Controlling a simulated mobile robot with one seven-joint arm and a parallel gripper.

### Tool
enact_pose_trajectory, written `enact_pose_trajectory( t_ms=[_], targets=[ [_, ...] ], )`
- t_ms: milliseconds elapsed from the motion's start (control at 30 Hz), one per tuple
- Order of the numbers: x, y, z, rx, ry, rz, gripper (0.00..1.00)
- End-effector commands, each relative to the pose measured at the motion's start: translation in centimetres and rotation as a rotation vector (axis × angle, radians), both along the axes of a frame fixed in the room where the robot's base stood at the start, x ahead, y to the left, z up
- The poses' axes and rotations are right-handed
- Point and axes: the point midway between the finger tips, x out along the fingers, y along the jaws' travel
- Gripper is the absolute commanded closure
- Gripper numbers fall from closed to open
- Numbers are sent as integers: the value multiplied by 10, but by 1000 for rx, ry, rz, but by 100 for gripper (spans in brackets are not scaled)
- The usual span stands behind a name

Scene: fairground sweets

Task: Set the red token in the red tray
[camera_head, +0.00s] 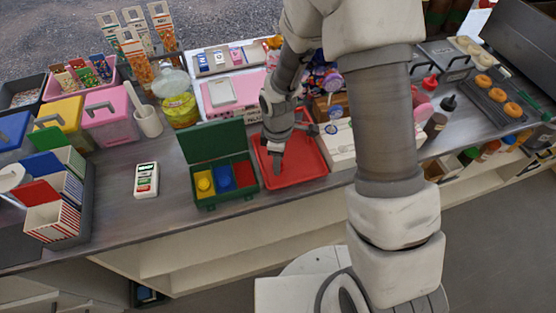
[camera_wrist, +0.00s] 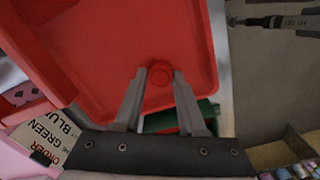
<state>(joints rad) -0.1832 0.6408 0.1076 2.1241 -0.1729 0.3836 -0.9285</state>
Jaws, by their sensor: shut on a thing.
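The red tray (camera_head: 312,160) lies on the counter just right of an open green box (camera_head: 215,134). It fills much of the wrist view (camera_wrist: 110,40). My gripper (camera_head: 277,172) points down over the tray's left part. In the wrist view, my gripper (camera_wrist: 160,76) is shut on the round red token (camera_wrist: 160,75), held between the fingertips with the tray's red floor behind it. Whether the token touches the floor is hard to tell. In the head view the token is not clearly visible.
The green box has yellow (camera_head: 204,183), blue (camera_head: 223,177) and red (camera_head: 243,173) compartments. A white card device (camera_head: 146,179) lies to the left. A pale box (camera_head: 340,142) stands close right of the tray. Bare counter shows in front of the device.

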Motion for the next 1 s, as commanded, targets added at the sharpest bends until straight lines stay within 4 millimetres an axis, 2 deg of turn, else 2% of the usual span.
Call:
enact_pose_trajectory(
  t_ms=[33,67,200,467,633,767,1000],
  targets=[
    [0,0,-4,0,0,0,100],
    [0,0,-2,0,0,0,55],
    [0,0,-2,0,0,0,30],
    [0,0,-1,0,0,0,30],
    [0,0,7,1,-1,-1,30],
    [1,0,27,2,-4,0,30],
    [1,0,78,1,-5,-1,30]
  ],
)
